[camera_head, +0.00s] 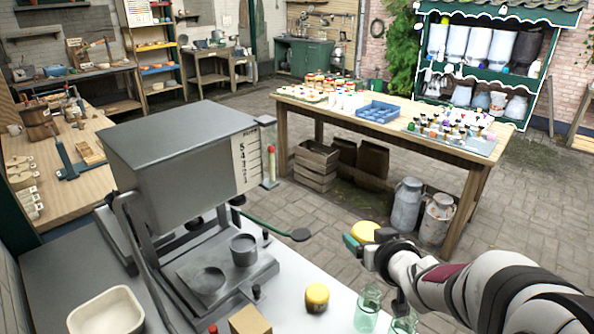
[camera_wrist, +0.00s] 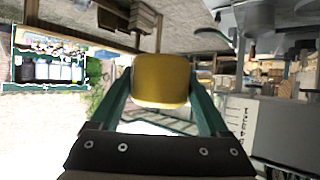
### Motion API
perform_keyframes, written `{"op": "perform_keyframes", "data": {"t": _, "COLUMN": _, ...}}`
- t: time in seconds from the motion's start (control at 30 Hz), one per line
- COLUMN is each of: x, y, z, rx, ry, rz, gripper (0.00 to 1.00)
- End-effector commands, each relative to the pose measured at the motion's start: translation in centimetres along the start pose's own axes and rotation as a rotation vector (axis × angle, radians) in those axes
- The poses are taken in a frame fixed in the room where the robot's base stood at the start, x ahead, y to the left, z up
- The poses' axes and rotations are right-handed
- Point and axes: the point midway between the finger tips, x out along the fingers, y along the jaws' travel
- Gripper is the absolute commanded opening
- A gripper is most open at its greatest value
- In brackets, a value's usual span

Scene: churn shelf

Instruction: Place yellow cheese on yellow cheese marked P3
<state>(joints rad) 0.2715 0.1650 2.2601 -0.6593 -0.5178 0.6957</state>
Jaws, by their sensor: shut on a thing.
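My gripper (camera_head: 367,246) is shut on a yellow cheese (camera_head: 364,231) and holds it in the air over the right side of the near bench. In the wrist view the cheese (camera_wrist: 161,80) sits between my two green fingers (camera_wrist: 161,100). A small round yellow-topped thing (camera_head: 317,293) stands on the white bench top, to the left of and nearer than my gripper; I cannot tell whether it is a cheese. Several pale pieces with small tags (camera_head: 22,190) lie on the wooden table at the left. No P3 mark can be read in either view.
A large grey metal machine (camera_head: 195,150) with a numbered scale stands at the left. Clear glass jars (camera_head: 368,307), a white tub (camera_head: 106,312) and a wooden block (camera_head: 249,320) are on the near bench. A wooden table (camera_head: 400,128) with a blue crate (camera_head: 378,112) stands beyond.

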Motion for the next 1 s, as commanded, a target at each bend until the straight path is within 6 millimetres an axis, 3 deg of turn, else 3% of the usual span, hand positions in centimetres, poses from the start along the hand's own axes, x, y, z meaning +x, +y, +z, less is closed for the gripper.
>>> {"op": "perform_keyframes", "data": {"t": 0.2, "x": 3.1, "y": 1.7, "z": 5.7, "rx": -0.064, "ry": -0.005, "rz": -0.126, "gripper": 0.13}}
{"op": "perform_keyframes", "data": {"t": 0.33, "x": 3.8, "y": 1.7, "z": 7.8, "rx": -0.093, "ry": -0.002, "rz": -0.175, "gripper": 0.13}}
{"op": "perform_keyframes", "data": {"t": 0.8, "x": 11.9, "y": -7.2, "z": 10.9, "rx": -0.105, "ry": 0.0, "rz": -0.189, "gripper": 0.13}}
{"op": "perform_keyframes", "data": {"t": 0.9, "x": 12.8, "y": -8.0, "z": 11.4, "rx": -0.104, "ry": 0.001, "rz": -0.187, "gripper": 0.13}}
{"op": "perform_keyframes", "data": {"t": 1.0, "x": 13.8, "y": -8.1, "z": 13.3, "rx": -0.101, "ry": -0.003, "rz": -0.185, "gripper": 0.13}}
